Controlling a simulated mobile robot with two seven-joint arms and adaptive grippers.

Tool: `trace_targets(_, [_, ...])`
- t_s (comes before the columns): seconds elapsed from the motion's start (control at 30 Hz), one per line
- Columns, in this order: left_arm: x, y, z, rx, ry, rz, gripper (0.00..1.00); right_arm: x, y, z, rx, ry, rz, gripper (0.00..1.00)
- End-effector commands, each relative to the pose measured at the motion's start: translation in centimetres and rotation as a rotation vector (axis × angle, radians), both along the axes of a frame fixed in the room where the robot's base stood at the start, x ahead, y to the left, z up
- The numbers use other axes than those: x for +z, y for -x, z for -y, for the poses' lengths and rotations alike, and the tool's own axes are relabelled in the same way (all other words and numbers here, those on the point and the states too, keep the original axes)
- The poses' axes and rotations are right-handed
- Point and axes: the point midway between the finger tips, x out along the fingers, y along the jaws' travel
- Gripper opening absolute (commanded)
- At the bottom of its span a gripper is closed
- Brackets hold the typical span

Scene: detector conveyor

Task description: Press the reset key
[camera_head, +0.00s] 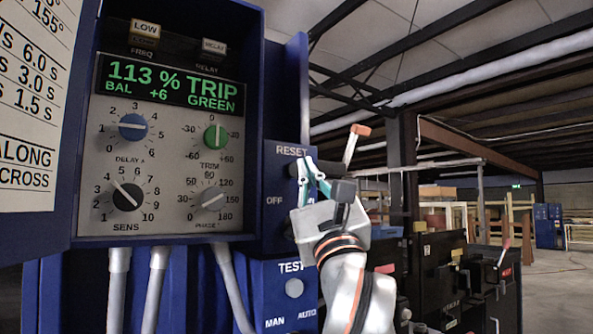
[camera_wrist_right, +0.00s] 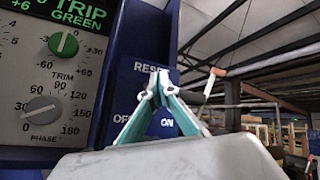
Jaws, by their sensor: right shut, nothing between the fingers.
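The blue reset panel (camera_head: 276,185) carries the word RESET at its top, with OFF below. A small grey round piece, apparently the reset key (camera_head: 293,170), shows just under that word, partly covered by my fingers. My right gripper (camera_head: 306,165) is shut and empty, with its teal fingertips in front of the panel right by the key. In the right wrist view the closed fingertips (camera_wrist_right: 160,76) overlap the RESET lettering and hide the key. Whether they touch it I cannot tell. My left gripper is not in view.
The display (camera_head: 170,84) reads 113 % TRIP, BAL +6, GREEN. Several knobs sit below it. A TEST panel (camera_head: 290,290) with a grey round knob is below the reset panel. An orange-tipped lever (camera_head: 352,147) stands right of my gripper. Dark machinery stands further right.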

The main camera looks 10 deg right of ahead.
Motion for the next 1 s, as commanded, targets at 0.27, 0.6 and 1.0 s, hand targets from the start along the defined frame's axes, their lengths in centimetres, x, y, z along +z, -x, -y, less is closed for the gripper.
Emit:
trace_targets(0.27, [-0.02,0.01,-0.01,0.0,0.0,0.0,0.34,-0.01,-0.01,0.0,0.0,0.0,0.0,0.0])
trace_targets(0.6, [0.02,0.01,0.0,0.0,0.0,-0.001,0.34,0.0,-0.61,-0.2,-0.002,0.001,-0.001,0.0])
trace_targets(1.0, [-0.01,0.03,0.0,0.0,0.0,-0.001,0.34,0.0,-0.81,-0.3,0.0,0.0,0.0,0.0])
